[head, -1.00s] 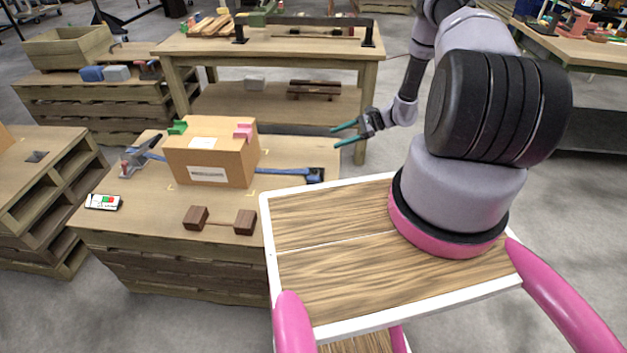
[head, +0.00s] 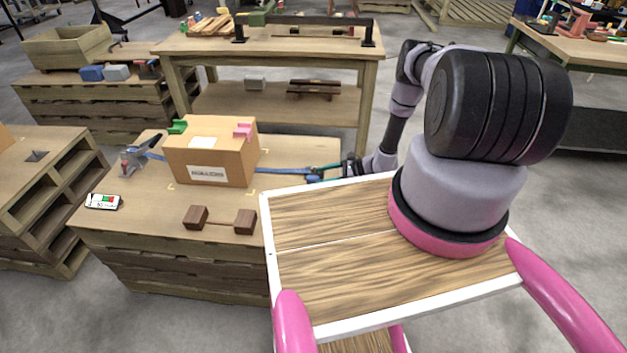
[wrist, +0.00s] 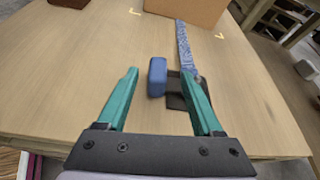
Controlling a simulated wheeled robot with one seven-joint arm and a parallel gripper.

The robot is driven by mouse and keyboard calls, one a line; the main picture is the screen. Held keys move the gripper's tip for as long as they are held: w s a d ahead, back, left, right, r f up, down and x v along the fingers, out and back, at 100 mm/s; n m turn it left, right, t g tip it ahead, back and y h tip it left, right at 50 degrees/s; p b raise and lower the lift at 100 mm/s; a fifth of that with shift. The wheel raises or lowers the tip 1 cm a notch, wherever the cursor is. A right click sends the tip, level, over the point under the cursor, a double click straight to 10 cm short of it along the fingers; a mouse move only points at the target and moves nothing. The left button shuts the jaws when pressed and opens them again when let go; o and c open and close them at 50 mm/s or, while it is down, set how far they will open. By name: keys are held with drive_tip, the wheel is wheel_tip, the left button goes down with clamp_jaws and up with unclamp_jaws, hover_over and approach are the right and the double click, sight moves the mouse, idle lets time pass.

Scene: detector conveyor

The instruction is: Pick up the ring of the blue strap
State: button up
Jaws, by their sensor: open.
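The blue strap (head: 282,170) lies flat on the pallet-like table, running out to the right from the cardboard box (head: 208,160). In the wrist view the strap (wrist: 184,48) comes down from the box to a dark flat piece (wrist: 176,100) at its near end. A rounded blue piece (wrist: 157,77) stands there beside the strap; I cannot tell if it is the ring. My gripper (head: 314,175) is low at this strap end. In the wrist view its teal fingers (wrist: 160,78) are open, with the blue piece between the tips and the right finger partly covering the dark piece.
A grey clamp-like tool (head: 140,157) lies left of the box. Two brown blocks joined by a bar (head: 219,220) and a white device (head: 104,201) lie in front. A workbench (head: 270,46) stands behind.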

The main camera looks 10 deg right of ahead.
sight(314, 177)
drive_tip(key=x, duration=0.4)
drive_tip(key=shift+s+a, duration=0.1)
drive_tip(key=shift+a, duration=0.15)
clamp_jaws()
